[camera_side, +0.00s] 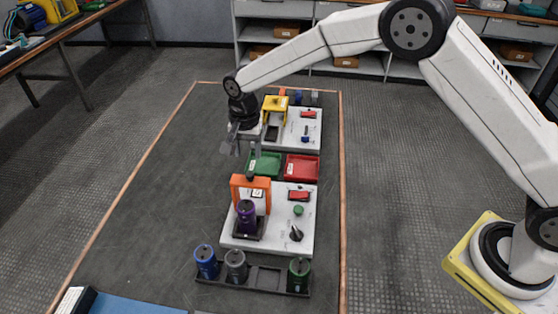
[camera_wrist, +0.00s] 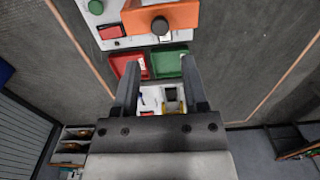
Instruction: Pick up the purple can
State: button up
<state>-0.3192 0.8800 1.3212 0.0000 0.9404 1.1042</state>
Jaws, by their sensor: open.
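The purple can (camera_side: 246,216) stands upright in a dark square holder on the near white panel (camera_side: 278,239), in front of an orange frame (camera_side: 237,183). My gripper (camera_side: 232,147) hangs open and empty above the mat, farther back than the can and to its left in the side view. In the wrist view my open gripper (camera_wrist: 160,85) has nothing between its fingers at their height. The orange frame also shows there at the top (camera_wrist: 175,15). The purple can is not visible in the wrist view.
A dark rack (camera_side: 268,281) in front holds a blue can (camera_side: 206,262), a grey can (camera_side: 236,265) and a green can (camera_side: 299,274), with a gap between grey and green. Green (camera_side: 264,164) and red (camera_side: 302,168) trays lie between the panels. A yellow frame (camera_side: 275,104) stands behind. The mat's left is clear.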

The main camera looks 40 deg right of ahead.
aim_at(248, 205)
dwell(0.4)
jog(key=o, duration=0.6)
jog(key=shift+f, duration=0.1)
jog(key=shift+s+a+f+m, duration=0.25)
jog(key=shift+s+f+m, duration=0.05)
jog(key=shift+f+m, duration=0.2)
jog(key=s+a+f+m, duration=0.1)
jog(key=f+m, duration=0.1)
jog(key=s+a+f+m+y, duration=0.1)
jog(key=f+m, duration=0.1)
jog(key=m, duration=0.1)
jog(key=s+f+m, duration=0.2)
jog(key=m, duration=0.1)
jog(key=shift+s+a+f+y, duration=0.1)
jog(key=shift+a+f+y, duration=0.2)
jog(key=shift+a+y, duration=0.1)
jog(key=shift+a+f, duration=0.2)
jog(key=shift+f, duration=1.05)
